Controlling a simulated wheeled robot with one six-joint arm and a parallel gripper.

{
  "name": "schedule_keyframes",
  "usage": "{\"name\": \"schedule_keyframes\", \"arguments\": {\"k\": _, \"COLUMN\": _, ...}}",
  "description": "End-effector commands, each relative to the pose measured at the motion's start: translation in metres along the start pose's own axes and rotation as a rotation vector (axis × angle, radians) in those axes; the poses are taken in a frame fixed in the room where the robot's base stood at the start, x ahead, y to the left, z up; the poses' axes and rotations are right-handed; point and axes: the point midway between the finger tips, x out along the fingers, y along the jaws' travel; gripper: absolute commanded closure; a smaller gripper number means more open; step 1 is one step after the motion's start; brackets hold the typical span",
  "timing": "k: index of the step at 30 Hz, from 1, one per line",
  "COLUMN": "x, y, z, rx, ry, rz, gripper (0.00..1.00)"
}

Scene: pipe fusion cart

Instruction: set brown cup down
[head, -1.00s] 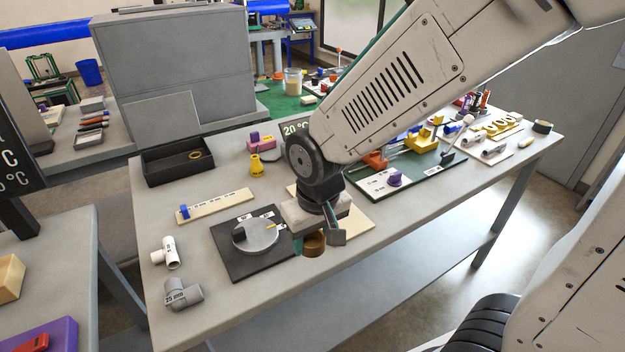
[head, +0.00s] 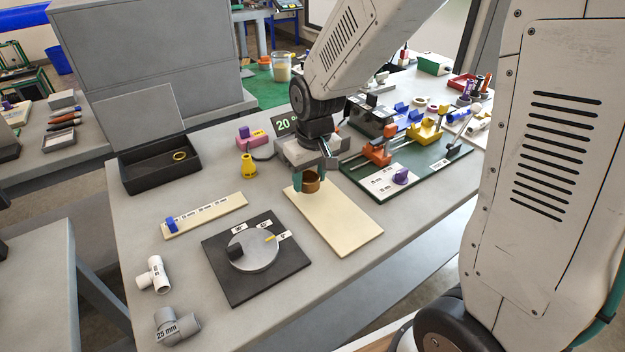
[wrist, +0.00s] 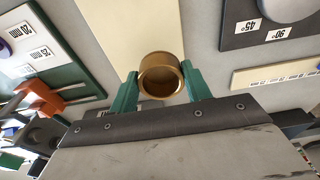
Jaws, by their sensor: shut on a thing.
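The brown cup (head: 309,182) is a small round copper-brown ring shape. My gripper (head: 309,177) is shut on it, with a green finger at each side. In the wrist view the cup (wrist: 160,76) sits between the two green fingertips of my gripper (wrist: 160,82), and I look into its round opening. In the head view the cup shows over the far end of a cream board (head: 338,224). I cannot tell whether the cup touches the board or hangs just above it.
A black plate with a grey dial (head: 253,250) lies left of the board. A green panel with orange and yellow clamps (head: 432,165) lies to the right. A yellow fitting (head: 248,166) and a black tray (head: 150,172) stand farther back. Most of the cream board is bare.

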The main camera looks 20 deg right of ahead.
Motion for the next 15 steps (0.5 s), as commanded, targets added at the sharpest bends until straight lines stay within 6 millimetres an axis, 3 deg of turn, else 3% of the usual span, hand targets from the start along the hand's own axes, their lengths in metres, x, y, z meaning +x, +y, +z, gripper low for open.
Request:
{"name": "schedule_keyframes", "arguments": {"k": 11, "x": 0.008, "y": 0.025, "z": -0.024, "rx": 0.003, "ry": -0.002, "rz": 0.0, "gripper": 0.76}}
{"name": "schedule_keyframes", "arguments": {"k": 15, "x": 0.034, "y": 0.022, "z": -0.019, "rx": 0.001, "ry": -0.005, "rz": 0.0, "gripper": 0.76}}
